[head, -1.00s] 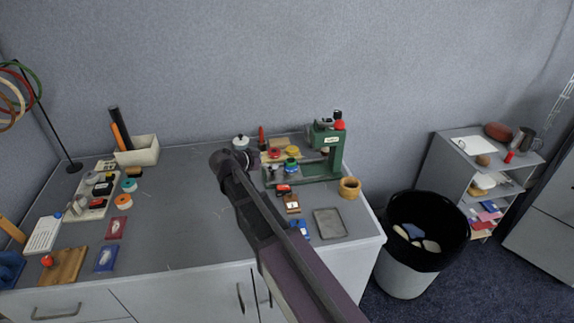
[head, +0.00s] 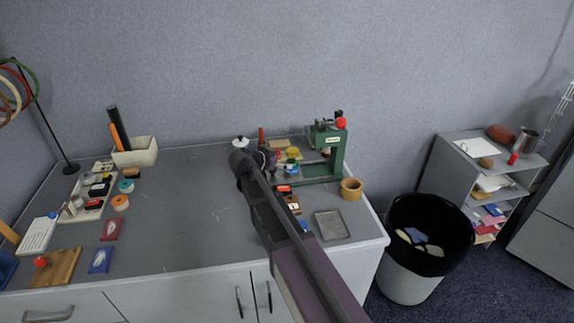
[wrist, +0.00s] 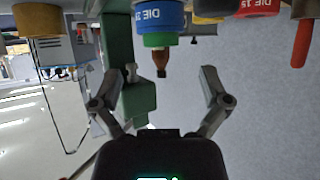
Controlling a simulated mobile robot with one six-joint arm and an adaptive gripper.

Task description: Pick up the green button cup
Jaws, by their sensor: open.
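The green button cup appears to be the piece with a green band (wrist: 158,40) and a blue, DIE-labelled part, at the top middle of the upside-down wrist view. A brown, dark-tipped piece shows at its green end. In the head view, a small blue and green piece (head: 292,163) stands among coloured pieces beside the green press, partly hidden by my arm. My gripper (wrist: 158,73) is open and empty, its fingers spread either side of the cup's line, apart from it. In the head view my gripper's fingers are mostly hidden behind my arm.
The green press (head: 336,155) stands just right of the coloured pieces. A wooden cup (head: 352,189) and a grey tray (head: 331,225) lie front right. The table's middle is clear.

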